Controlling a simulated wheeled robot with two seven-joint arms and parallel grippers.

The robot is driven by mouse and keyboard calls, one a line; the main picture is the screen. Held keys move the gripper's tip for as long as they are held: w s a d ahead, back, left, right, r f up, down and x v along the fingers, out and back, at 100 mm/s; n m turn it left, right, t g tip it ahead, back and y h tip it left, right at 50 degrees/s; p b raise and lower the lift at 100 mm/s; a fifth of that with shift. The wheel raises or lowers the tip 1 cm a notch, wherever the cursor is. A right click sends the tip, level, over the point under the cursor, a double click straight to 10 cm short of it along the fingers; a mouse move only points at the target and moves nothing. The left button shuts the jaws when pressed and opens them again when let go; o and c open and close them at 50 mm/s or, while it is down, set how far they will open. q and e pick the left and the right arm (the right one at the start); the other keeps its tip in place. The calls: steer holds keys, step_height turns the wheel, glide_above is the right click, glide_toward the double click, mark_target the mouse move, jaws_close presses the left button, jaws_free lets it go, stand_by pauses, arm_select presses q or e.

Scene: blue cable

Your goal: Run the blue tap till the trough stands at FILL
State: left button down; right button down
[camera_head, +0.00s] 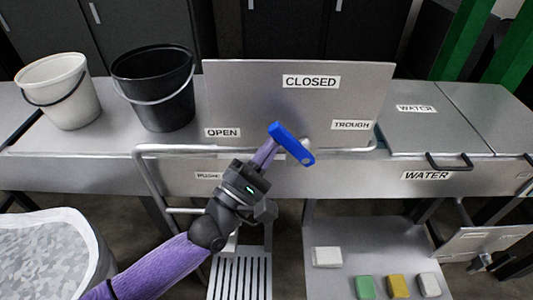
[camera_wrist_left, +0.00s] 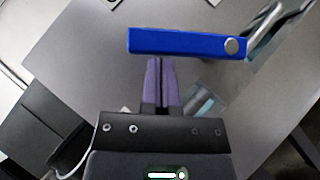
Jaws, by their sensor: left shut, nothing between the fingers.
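The blue tap handle (camera_head: 291,144) is a bar slanting from upper left to lower right in front of a grey panel (camera_head: 250,95). Its free upper-left end lies between the CLOSED label (camera_head: 311,81) and the OPEN label (camera_head: 222,132). A TROUGH label (camera_head: 351,125) is at the panel's right. My left gripper (camera_head: 268,150) is shut and empty, its purple fingertips close at the handle's left side. In the left wrist view the shut fingers (camera_wrist_left: 160,62) point at the blue bar (camera_wrist_left: 180,41); contact is unclear. I see no FILL mark or water level. My right gripper is out of view.
A white bucket (camera_head: 58,90) and a black bucket (camera_head: 152,88) stand on the counter at left. A metal rail (camera_head: 150,180) runs along the front. A white-rimmed tub (camera_head: 98,245) is at lower left. Coloured blocks (camera_head: 397,285) lie on a low shelf at lower right.

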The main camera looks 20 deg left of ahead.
mark_target(288, 136)
arm_select(q)
steer(key=r+m+g+p, duration=0.1)
steer(key=p, duration=0.1)
steer(key=d+r+m+g+p, duration=0.1)
steer(key=m+p, duration=0.1)
steer(key=p, duration=0.1)
steer(key=d+r+m+g+p, duration=0.1)
steer(key=m+g+p, duration=0.1)
steer(key=p, duration=0.1)
steer(key=shift+w+r+h, duration=0.2)
steer(key=shift+w+h, duration=0.1)
steer(key=shift+d+m+g+p, duration=0.2)
steer(key=shift+m+g+p, duration=0.35)
steer(key=shift+p, duration=0.2)
steer(key=shift+w+d+r+p, duration=0.15)
steer(key=shift+d+p, duration=0.15)
steer(key=shift+p, duration=0.2)
steer(key=shift+d, duration=0.1)
